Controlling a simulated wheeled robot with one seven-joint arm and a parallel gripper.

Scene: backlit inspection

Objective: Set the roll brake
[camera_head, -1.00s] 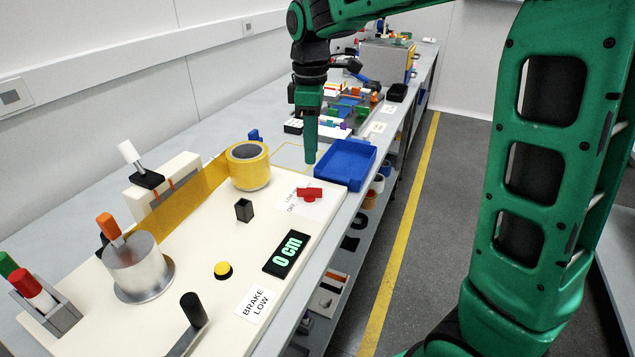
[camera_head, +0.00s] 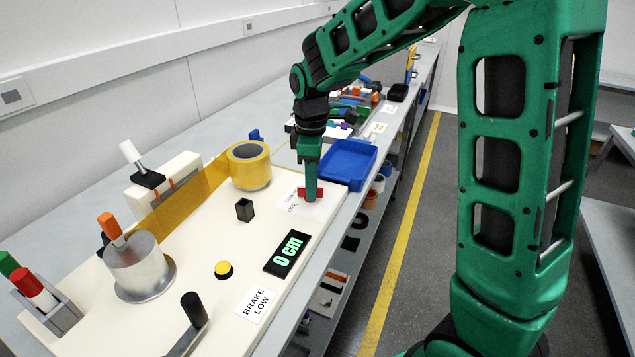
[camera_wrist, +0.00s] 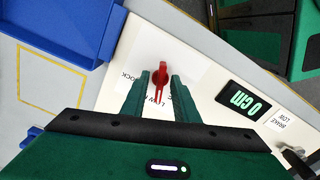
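The red brake knob (camera_head: 303,193) sits near the right edge of the cream panel (camera_head: 217,240), on a white label (camera_wrist: 150,92) with partly hidden lettering. My gripper (camera_head: 311,193) points straight down over the knob and hides part of it in the head view. In the wrist view my gripper (camera_wrist: 162,82) is open, with one finger on each side of the knob (camera_wrist: 163,72) and small gaps showing. A sign (camera_head: 256,304) reads "BRAKE LOW". The amber film roll (camera_head: 249,168) stands farther back on the panel.
A blue bin (camera_head: 348,163) lies just beyond the knob. A display (camera_head: 287,254) reads "0 cm". A yellow button (camera_head: 223,269), a dark post (camera_head: 244,210) and a black-handled crank (camera_head: 194,310) stand on the panel. Panel space around the knob is clear.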

